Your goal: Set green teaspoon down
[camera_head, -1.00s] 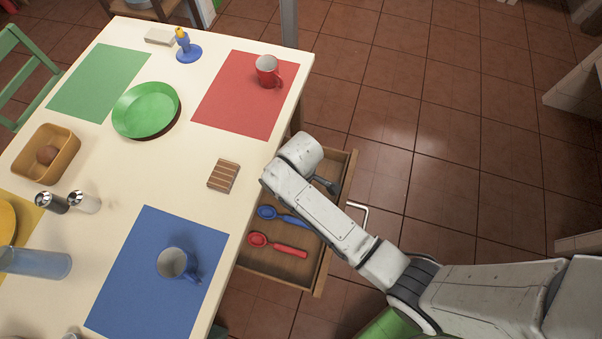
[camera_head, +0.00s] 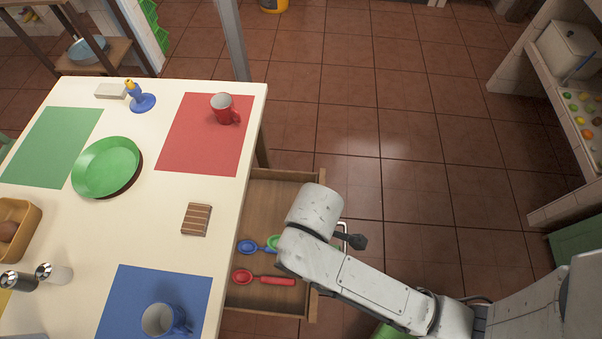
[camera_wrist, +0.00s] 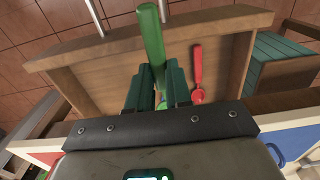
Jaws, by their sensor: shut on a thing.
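The green teaspoon (camera_wrist: 152,45) is between the two dark fingers of my gripper (camera_wrist: 158,88) in the wrist view, its handle pointing away from the palm. In the head view only the green teaspoon's bowl (camera_head: 273,242) shows beside my arm, which hides the rest and the fingers. My gripper is shut on it, over the open wooden drawer (camera_head: 285,200). A blue spoon (camera_head: 249,247) and a red spoon (camera_head: 262,278) lie in the drawer. The red spoon also shows in the wrist view (camera_wrist: 197,68). I cannot tell whether the green teaspoon touches the drawer floor.
The table is left of the drawer, with a red mat (camera_head: 190,145) bearing a red mug (camera_head: 224,109), a green plate (camera_head: 106,167), a striped wooden block (camera_head: 196,219) and a blue mat (camera_head: 125,300) with a mug (camera_head: 160,320). The drawer's far part is bare.

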